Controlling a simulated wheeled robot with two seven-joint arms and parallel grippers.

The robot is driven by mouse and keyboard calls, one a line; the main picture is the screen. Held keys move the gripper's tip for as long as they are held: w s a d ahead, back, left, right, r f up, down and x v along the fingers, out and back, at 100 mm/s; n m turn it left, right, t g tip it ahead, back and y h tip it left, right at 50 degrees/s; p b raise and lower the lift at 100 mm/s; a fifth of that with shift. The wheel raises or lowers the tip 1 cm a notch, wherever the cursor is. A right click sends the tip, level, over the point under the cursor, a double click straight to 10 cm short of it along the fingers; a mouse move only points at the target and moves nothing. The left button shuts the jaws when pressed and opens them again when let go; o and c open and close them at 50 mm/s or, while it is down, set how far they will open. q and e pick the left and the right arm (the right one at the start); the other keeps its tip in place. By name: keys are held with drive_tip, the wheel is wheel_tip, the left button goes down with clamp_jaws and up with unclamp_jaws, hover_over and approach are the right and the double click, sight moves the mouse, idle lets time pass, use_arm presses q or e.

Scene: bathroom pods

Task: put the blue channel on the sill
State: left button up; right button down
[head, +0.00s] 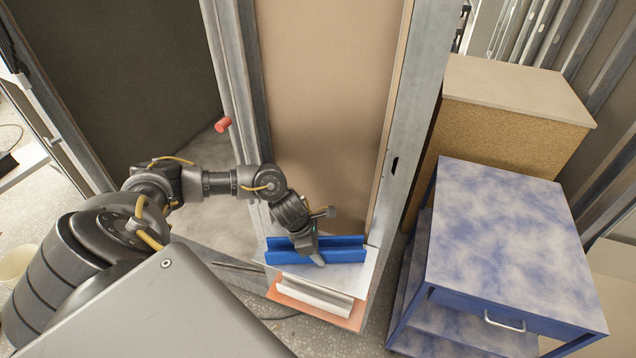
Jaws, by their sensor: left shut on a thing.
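The blue channel (342,250) lies lengthwise across the light grey sill (368,268) at the foot of the framed wall panel. My left gripper (316,257) points down at the channel near its middle and is shut on it. The fingers hide a small part of the channel. I cannot tell whether the channel's underside touches the sill or is slightly above it. My right gripper is not in view.
A white bar (315,296) lies on an orange piece (345,322) just in front of the sill. A blue cart (500,230) with a mottled top stands at the right. Behind it is a tan-topped box (510,90). Metal studs (396,150) flank the panel. A red cylinder (222,124) sticks out at the left stud.

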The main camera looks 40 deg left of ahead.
use_arm(q)
drive_tip(key=shift+r+b, duration=0.45)
drive_tip(key=shift+r, duration=0.1)
drive_tip(key=b+v, duration=0.1)
drive_tip(key=v, duration=0.1)
drive_tip(key=s+b+v, duration=0.1)
drive_tip(key=v, duration=0.4)
drive_tip(key=shift+s+a+r+b, duration=0.1)
drive_tip(key=shift+s+a+b, duration=0.2)
drive_tip(key=shift+a+b, duration=0.1)
drive_tip(key=s+a+r+b, duration=0.1)
drive_tip(key=s, duration=0.1)
drive_tip(key=s+a+r+b, duration=0.1)
drive_tip(key=s+a, duration=0.1)
drive_tip(key=s+a+r+b, duration=0.1)
drive_tip(key=s+r, duration=0.1)
drive_tip(key=shift+s+a+b, duration=0.3)
drive_tip(key=shift+s+b, duration=0.1)
drive_tip(key=shift+s+a+r, duration=0.3)
drive_tip(key=shift+s+r, duration=0.2)
drive_tip(key=shift+s, duration=0.1)
